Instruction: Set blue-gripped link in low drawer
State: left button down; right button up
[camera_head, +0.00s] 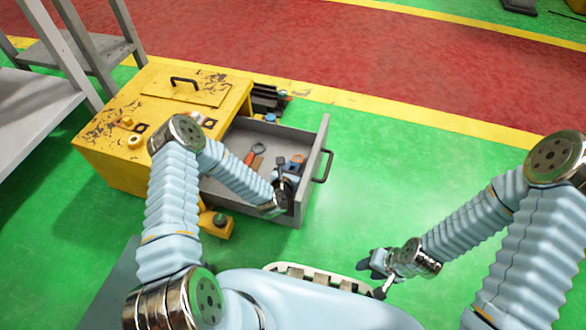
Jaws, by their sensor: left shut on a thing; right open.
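The low drawer (312,150) of the yellow cabinet (106,138) is pulled open; its grey front with a dark handle (323,166) faces right. My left gripper (284,181) is inside the drawer, close to the front panel, and is shut on a small dark-grey and blue piece. This looks like the blue-gripped link (293,167), but the jaws hide much of it, and I cannot tell if it touches the drawer floor. My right gripper (372,264) is open and empty, low over the green floor beside my body.
In the drawer lie a red-handled tool (249,157), a dark ring (259,148) and an orange ring (298,158). Small yellow parts (135,141) sit on the cabinet top. A grey shelf (35,105) stands at the left. The green floor right of the drawer is clear.

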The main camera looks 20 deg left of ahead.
pick_arm(q)
jog(key=shift+r, duration=0.1)
jog(key=shift+f+b, duration=0.65)
jog(key=shift+b, duration=0.05)
jog(key=c, duration=1)
grip_release()
jog(key=shift+r, duration=0.1)
jog(key=shift+r+p, duration=0.25)
jog(key=shift+p, duration=0.1)
jog(key=shift+r+p, duration=0.5)
jog(key=p+v, duration=0.2)
jog(key=v, duration=1)
jog(key=shift+f, duration=0.2)
